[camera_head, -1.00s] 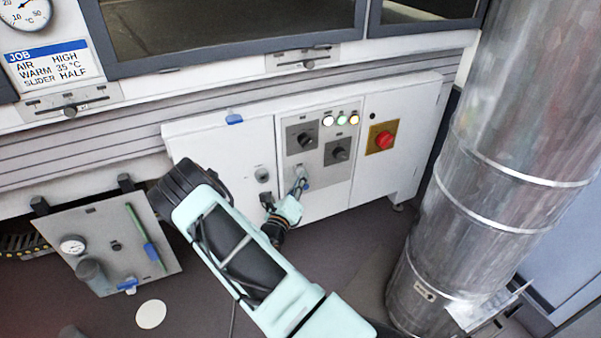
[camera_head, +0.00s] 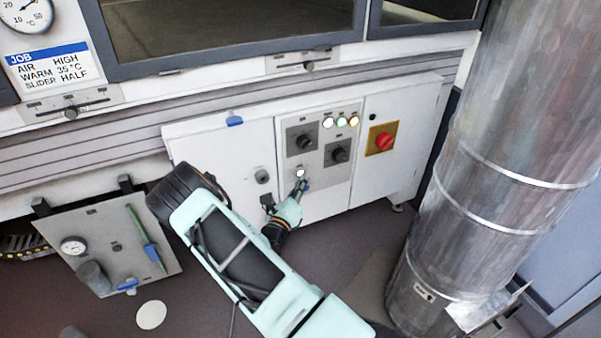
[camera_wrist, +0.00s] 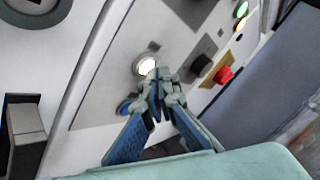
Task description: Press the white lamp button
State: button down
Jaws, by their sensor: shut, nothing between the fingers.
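The white lamp button (camera_head: 300,173) is lit on the grey control panel, on the front of the white cabinet. In the wrist view the button (camera_wrist: 146,64) glows white inside a round metal ring. My gripper (camera_wrist: 157,82) is shut and empty, its fingertips just below and right of the button, overlapping the ring's lower edge in the picture. I cannot tell whether they touch it. In the head view my gripper (camera_head: 301,186) points up at the panel just under the button.
A blue button (camera_wrist: 125,106) sits below the white one. Two black rotary knobs (camera_head: 304,141) (camera_head: 340,153) and several small lamps (camera_head: 341,121) are above. A red emergency stop (camera_head: 384,141) on a yellow plate is to the right. A large metal duct (camera_head: 470,170) stands at the right.

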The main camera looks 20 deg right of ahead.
jog(key=shift+s, duration=0.3)
jog(key=shift+s+d+p, duration=0.1)
jog(key=shift+s+p, duration=1.05)
jog(key=shift+s, duration=1.4)
jog(key=shift+r, duration=0.1)
